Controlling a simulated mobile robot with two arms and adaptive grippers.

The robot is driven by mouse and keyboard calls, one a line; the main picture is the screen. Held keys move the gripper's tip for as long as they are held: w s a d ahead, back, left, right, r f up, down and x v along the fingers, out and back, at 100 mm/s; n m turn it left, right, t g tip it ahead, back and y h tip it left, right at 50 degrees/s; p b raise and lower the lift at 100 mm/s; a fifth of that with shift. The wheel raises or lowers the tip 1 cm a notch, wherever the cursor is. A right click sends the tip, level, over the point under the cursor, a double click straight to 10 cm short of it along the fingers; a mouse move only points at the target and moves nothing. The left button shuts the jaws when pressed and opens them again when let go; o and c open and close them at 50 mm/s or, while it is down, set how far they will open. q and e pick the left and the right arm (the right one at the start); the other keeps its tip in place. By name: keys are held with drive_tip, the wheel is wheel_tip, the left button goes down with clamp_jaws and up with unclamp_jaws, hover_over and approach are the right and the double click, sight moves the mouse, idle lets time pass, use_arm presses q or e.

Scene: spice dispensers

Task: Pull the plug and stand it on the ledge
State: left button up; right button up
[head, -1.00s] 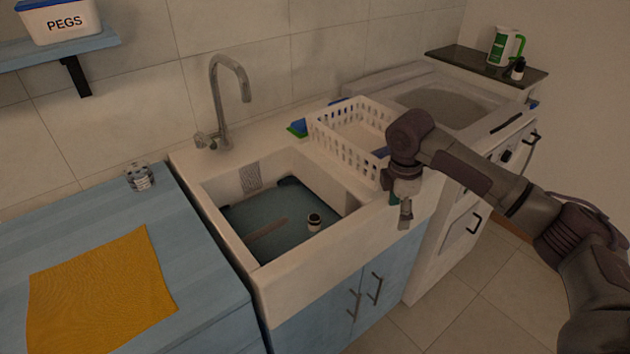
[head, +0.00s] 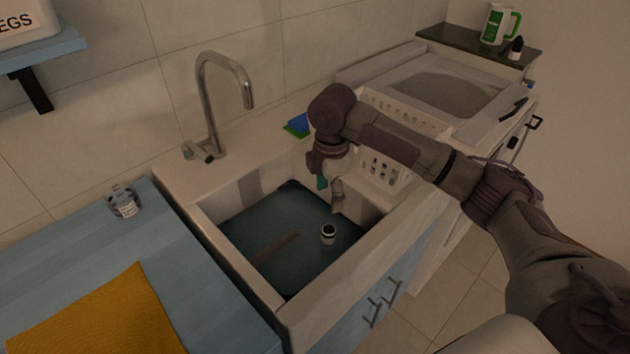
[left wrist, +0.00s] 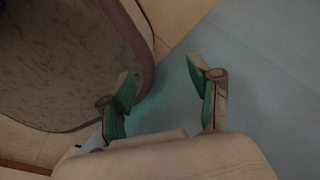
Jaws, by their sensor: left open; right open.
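The plug (head: 328,234) is a small dark cylinder with a pale top, upright in the water of the sink (head: 284,318). My right gripper (head: 330,194) hangs over the right part of the basin, above the plug and apart from it; it is open and empty. The ledge is the pale sink surround, with a bare stretch behind the basin (head: 240,164). My left gripper is not in the head view. In the left wrist view my left gripper (left wrist: 165,88) is open with nothing between its green-padded fingers.
A white basket (head: 384,168) stands right of the basin, partly behind my right arm. A tap (head: 213,110) rises behind the basin. A brown strip (head: 274,247) lies in the water. A glass jar (head: 124,201) and yellow cloth (head: 95,318) are on the left counter.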

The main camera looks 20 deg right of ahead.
hover_over(329, 230)
wheel_tip(329, 230, down, 6)
drive_tip(key=shift+d+f, duration=0.1)
wheel_tip(329, 230, down, 7)
drive_tip(key=shift+r, duration=0.2)
drive_tip(key=shift+f, duration=0.4)
use_arm(q)
drive_tip(key=shift+s+d+r, duration=0.1)
drive_tip(key=shift+s+r, duration=0.05)
drive_tip(key=shift+s, duration=1.1)
use_arm(e)
drive_tip(key=shift+r, duration=0.1)
drive_tip(key=c, duration=1.1)
